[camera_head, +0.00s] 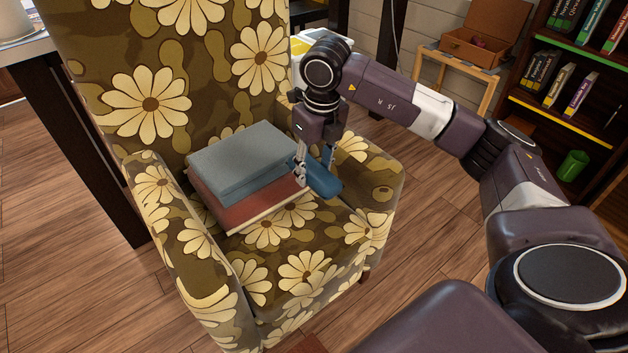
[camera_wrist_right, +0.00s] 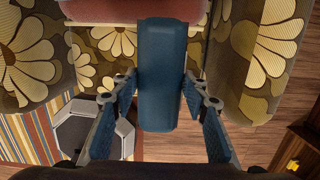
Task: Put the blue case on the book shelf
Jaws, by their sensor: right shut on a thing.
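The blue case (camera_head: 325,182) is a small, rounded, dark blue box at the right side of the flowered armchair's seat. My right gripper (camera_head: 315,170) comes down from above and is shut on it. In the right wrist view the blue case (camera_wrist_right: 160,72) sits between the two fingers, pointing away from the palm. I cannot tell whether the case still touches the seat or the books beside it. The book shelf (camera_head: 548,113) stands at the right edge of the head view, partly cut off. My left gripper is not in view.
The armchair (camera_head: 305,270) holds a grey-blue book (camera_head: 240,155) on top of a reddish book (camera_head: 243,205). The shelf has several books and a green cup (camera_head: 572,165). An open brown suitcase (camera_head: 475,48) rests on a wooden stand. Wood floor lies between chair and shelf.

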